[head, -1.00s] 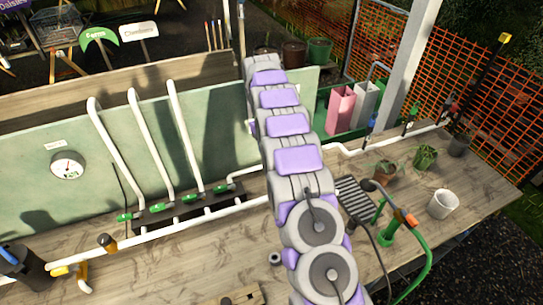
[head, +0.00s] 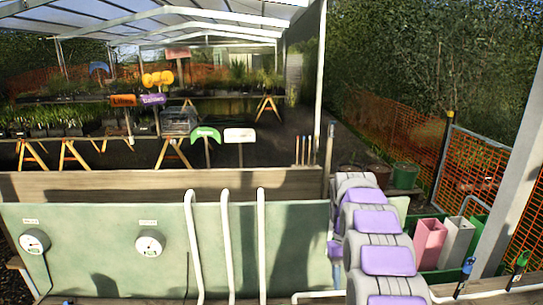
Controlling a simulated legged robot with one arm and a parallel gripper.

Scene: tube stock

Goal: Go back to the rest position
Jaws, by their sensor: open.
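My grey and purple arm (head: 384,240) rises from the bottom edge, right of the middle, in the head view. It reaches up and away in front of the green panel (head: 95,222), and its far visible part stands near the wooden plank on top. My gripper cannot be made out; the arm's links or the panel may hide it. No object is seen held.
White upright pipes (head: 226,245) and two round gauges (head: 149,243) stand on the panel left of the arm. Plant benches lie beyond.

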